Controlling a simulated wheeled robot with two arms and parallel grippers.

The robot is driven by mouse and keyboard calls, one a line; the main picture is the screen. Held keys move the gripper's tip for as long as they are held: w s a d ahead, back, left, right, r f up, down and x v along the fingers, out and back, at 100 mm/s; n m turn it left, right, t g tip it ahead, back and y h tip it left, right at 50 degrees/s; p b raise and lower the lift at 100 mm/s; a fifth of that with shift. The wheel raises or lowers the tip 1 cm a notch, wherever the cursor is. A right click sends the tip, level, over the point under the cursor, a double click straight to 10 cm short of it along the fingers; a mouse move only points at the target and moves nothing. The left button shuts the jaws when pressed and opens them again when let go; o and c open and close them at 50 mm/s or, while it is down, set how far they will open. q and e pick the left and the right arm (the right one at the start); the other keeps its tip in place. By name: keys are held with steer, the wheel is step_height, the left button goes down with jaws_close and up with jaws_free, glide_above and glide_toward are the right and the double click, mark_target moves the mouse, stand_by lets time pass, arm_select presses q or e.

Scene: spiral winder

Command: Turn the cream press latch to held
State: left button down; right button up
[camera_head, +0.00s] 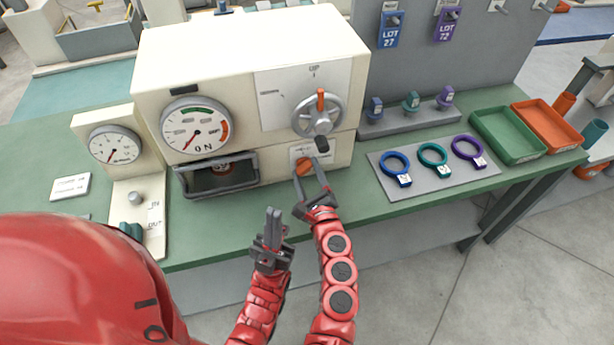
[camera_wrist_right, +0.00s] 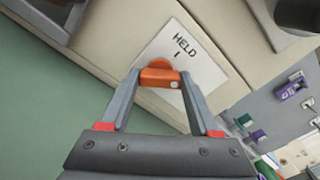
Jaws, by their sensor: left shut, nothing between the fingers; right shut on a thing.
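The cream press (camera_head: 220,75) stands on the green bench. Its orange latch (camera_head: 304,167) sits on a small white plate low on the front, right of the dark drawer opening. My right gripper (camera_head: 309,170) is shut on the latch. In the right wrist view the orange latch (camera_wrist_right: 160,78) spans between my two fingertips. The plate (camera_wrist_right: 186,55) beside it reads HELD with a short mark; the rest of its lettering is hidden or too small. My left gripper (camera_head: 273,212) is shut and empty, in front of the bench, lower left of the right one.
A handwheel (camera_head: 319,113) with an orange handle is above the latch. Gauges (camera_head: 196,126) are at left. Blue, teal and purple rings (camera_head: 433,155) lie on a grey plate at right, beside green (camera_head: 508,134) and orange trays (camera_head: 548,126). The bench front strip is clear.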

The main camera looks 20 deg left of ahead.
steer(key=n+b, duration=0.2)
steer(key=n, duration=0.3)
steer(key=shift+f+n, duration=0.15)
steer(key=shift+n, duration=0.15)
steer(key=n+b, duration=0.2)
steer(key=n, duration=0.2)
steer(key=shift+n, duration=0.4)
steer(key=o, duration=1.4)
steer(key=shift+c, duration=0.2)
